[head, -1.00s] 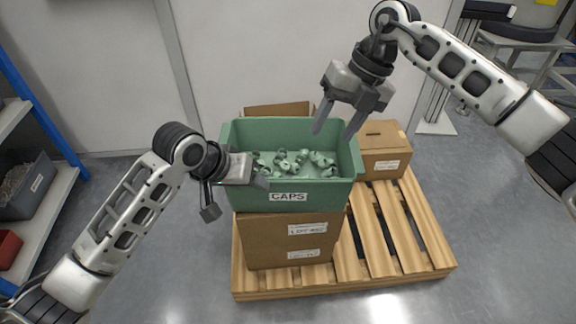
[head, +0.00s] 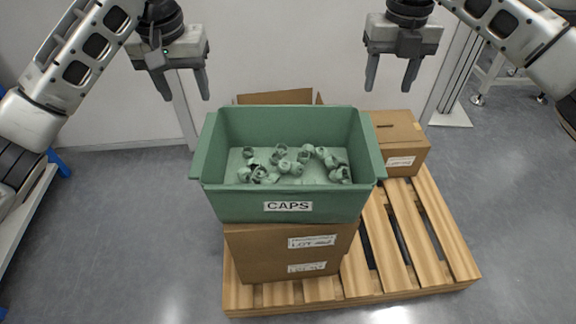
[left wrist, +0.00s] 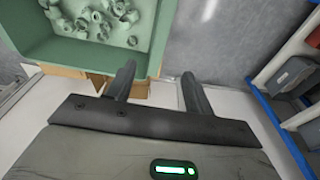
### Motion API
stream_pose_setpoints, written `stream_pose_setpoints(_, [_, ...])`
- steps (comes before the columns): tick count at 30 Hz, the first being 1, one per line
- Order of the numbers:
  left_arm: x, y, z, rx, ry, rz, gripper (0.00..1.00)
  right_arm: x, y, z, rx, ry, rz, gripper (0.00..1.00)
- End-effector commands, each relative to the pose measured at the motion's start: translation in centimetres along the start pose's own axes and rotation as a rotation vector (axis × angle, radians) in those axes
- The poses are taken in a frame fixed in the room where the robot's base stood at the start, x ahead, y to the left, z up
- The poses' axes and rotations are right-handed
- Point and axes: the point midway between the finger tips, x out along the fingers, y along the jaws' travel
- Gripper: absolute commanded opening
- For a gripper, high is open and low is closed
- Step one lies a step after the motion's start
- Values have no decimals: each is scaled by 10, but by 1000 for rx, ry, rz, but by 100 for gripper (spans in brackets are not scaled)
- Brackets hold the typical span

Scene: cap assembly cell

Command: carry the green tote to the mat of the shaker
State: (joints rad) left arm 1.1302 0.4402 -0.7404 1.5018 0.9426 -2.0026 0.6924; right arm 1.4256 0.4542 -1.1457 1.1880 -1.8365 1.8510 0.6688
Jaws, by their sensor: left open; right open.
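The green tote (head: 288,207), labelled CAPS, sits on a cardboard box (head: 270,253) on the pallet. Several small green caps lie inside it. My left gripper (head: 187,90) is open and empty, above and to the left of the tote's left wall, apart from it. In the left wrist view the tote (left wrist: 150,25) shows at the upper left, beyond the open fingers (left wrist: 157,85). My right gripper (head: 390,80) is open and empty, above and to the right of the tote's right wall. The shaker and its mat are not in view.
A wooden pallet (head: 437,235) carries the boxes; another closed carton (head: 400,135) stands behind the tote at the right. A shelf with bins (left wrist: 292,78) is at the right of the left wrist view. Grey floor is clear on both sides of the pallet.

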Motion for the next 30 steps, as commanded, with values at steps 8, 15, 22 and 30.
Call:
stream_pose_setpoints(8, [25,0,1,0,-4,0,53,25,0,0,0,3,0,52])
stream_pose_setpoints(15, [72,0,1,-1,-4,0,53,72,0,-1,0,5,0,52])
stream_pose_setpoints(22, [117,0,1,0,-4,0,53,117,0,-1,0,4,1,52])
stream_pose_setpoints(30, [152,0,0,1,-1,1,53,152,0,0,-1,2,1,52])
